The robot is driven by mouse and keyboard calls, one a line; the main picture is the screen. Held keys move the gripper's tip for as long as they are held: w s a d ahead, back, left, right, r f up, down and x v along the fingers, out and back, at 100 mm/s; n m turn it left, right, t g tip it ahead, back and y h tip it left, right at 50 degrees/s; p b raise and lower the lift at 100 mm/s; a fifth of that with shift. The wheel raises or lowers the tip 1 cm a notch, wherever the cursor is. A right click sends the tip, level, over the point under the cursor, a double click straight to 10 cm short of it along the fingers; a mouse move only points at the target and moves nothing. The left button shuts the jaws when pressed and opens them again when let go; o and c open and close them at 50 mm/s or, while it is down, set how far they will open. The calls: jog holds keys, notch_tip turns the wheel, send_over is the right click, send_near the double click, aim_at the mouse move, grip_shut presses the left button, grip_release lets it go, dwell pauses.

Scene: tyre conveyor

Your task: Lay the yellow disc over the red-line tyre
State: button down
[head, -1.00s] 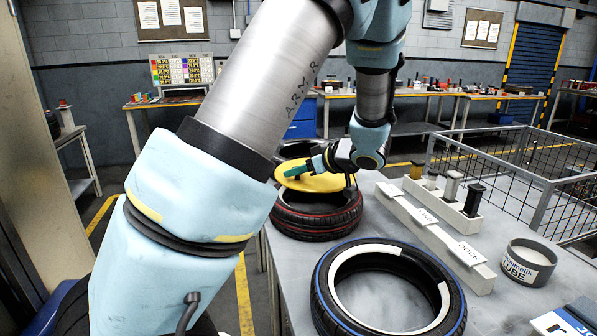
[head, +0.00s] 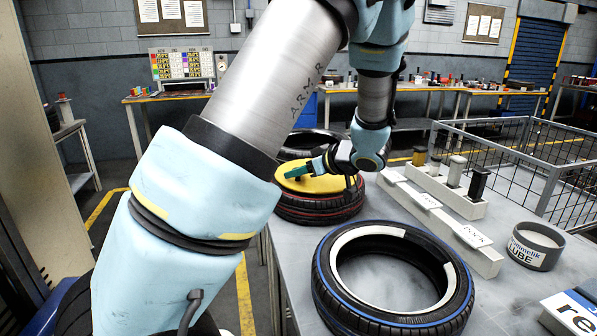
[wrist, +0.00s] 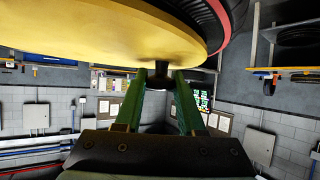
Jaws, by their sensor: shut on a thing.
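The yellow disc (head: 322,186) is over the red-line tyre (head: 318,214), a black tyre with a red stripe, at the far left of the grey table. It lies flat or nearly so, within the tyre's outline; I cannot tell whether it touches. My gripper (head: 297,173) reaches it from above and is shut on the disc's dark knob. In the wrist view the green fingers of my gripper (wrist: 160,92) pinch the knob (wrist: 160,75) beside the disc's yellow face (wrist: 110,45). The tyre's red stripe (wrist: 232,30) shows past the disc's edge.
A blue-line tyre (head: 322,285) with a white band lies nearer on the table. Another dark tyre (head: 315,138) is behind the red-line one. A long pale block (head: 470,243), a lube tin (head: 535,247) and a wire cage (head: 545,185) are to the right.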

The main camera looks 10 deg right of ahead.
jog(key=shift+d+p, duration=0.1)
jog(key=shift+p, duration=0.35)
dwell(0.4)
jog(key=shift+c, duration=2.2)
grip_release()
jog(key=shift+s+r+p, duration=0.1)
jog(key=shift+r+p, duration=3.4)
jog(key=shift+p, duration=0.55)
